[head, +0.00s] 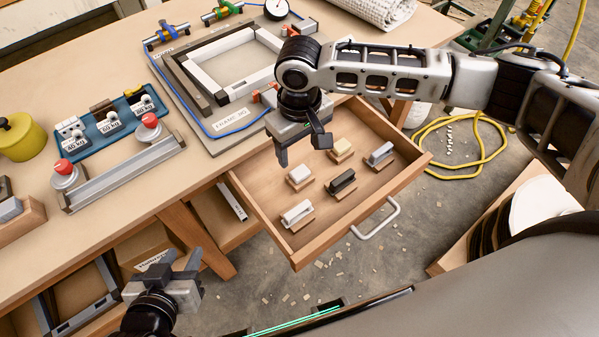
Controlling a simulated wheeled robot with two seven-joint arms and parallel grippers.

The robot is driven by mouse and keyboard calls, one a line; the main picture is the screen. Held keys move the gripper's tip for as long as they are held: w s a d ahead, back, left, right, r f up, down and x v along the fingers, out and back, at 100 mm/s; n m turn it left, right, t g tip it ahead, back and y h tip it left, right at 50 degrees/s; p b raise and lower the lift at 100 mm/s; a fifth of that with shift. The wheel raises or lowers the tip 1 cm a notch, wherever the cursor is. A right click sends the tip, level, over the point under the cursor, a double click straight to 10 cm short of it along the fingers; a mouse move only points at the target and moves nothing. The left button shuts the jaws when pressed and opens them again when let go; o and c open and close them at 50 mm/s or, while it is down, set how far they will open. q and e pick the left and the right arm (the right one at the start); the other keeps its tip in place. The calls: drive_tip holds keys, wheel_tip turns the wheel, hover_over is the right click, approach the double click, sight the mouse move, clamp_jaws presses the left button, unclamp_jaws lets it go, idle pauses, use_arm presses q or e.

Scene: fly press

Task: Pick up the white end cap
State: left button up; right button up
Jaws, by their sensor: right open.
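An open wooden drawer (405,176) holds several small caps, each on a wooden block. A white cap (299,173) sits at the left of the drawer, and another whitish cap (297,212) sits nearer its front corner. I cannot tell for sure which is the white end cap. A cream cap (341,147), a black cap (342,182) and a silver-grey cap (380,154) are beside them. My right gripper (303,153) is open and empty, pointing down above the drawer's left part, near the white cap. My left gripper (181,259) is low at the left, away from the drawer; its jaw opening is unclear.
The workbench (110,205) carries a frame jig (235,75), a blue weight rack (110,125), a metal rail (125,175) and a yellow-green pot (22,137). The drawer handle (378,220) sticks out in front. A yellow hose (460,175) lies on the floor.

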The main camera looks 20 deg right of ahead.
sight(300, 172)
wheel_tip(300, 172, down, 7)
drive_tip(key=shift+s+f, duration=0.15)
drive_tip(key=shift+f, duration=0.05)
idle(0.3)
drive_tip(key=shift+c, duration=0.3)
drive_tip(key=c, duration=1)
